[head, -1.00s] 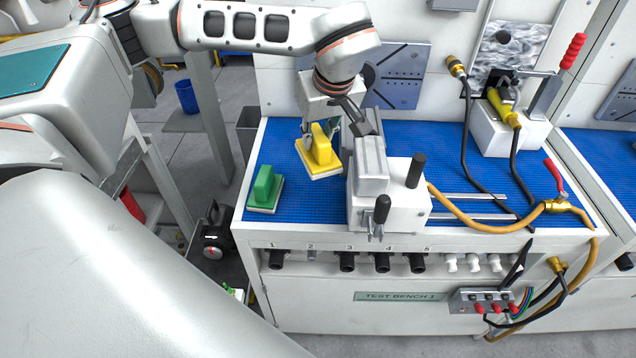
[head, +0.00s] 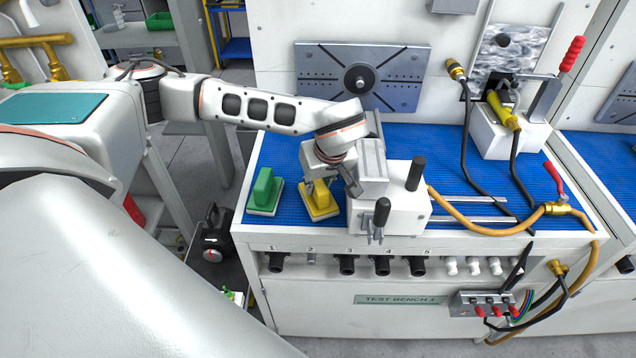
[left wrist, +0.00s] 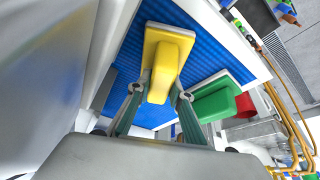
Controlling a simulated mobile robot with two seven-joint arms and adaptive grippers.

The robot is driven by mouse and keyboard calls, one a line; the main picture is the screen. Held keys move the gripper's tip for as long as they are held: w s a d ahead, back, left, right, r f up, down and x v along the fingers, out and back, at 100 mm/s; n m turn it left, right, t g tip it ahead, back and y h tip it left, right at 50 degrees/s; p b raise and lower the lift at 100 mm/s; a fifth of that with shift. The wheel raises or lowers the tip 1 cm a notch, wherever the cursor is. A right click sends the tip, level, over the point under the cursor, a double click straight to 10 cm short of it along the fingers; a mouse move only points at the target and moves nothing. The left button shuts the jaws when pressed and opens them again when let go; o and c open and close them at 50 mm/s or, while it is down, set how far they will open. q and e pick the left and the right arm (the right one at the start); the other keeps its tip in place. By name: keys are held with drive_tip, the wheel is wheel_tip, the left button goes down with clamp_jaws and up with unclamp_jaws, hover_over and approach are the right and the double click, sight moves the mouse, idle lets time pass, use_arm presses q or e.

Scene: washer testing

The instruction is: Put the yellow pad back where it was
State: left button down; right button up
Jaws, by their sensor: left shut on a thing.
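The yellow pad (head: 324,205) is a yellow block handle on a pale-edged base. It is at the blue bench top between the green pad (head: 264,190) and the white clamp fixture (head: 394,212). My left gripper (head: 318,184) is over the yellow pad from above, with its fingers around the handle. The left wrist view shows the two fingertips (left wrist: 158,92) on either side of the yellow handle (left wrist: 165,72). The green pad (left wrist: 220,100) is beside it there. I cannot tell for sure whether the pad's base touches the bench. My right gripper is not in view.
The white fixture with black handles stands close to the right of my left gripper. Hoses and a red-handled valve (head: 556,190) lie farther right on the blue mat (head: 440,150). The mat behind the green pad is clear.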

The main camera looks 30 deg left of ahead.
use_arm(q)
drive_tip(key=shift+f, duration=0.1)
drive_tip(key=c, duration=1.8)
unclamp_jaws()
drive_tip(key=v, duration=1.2)
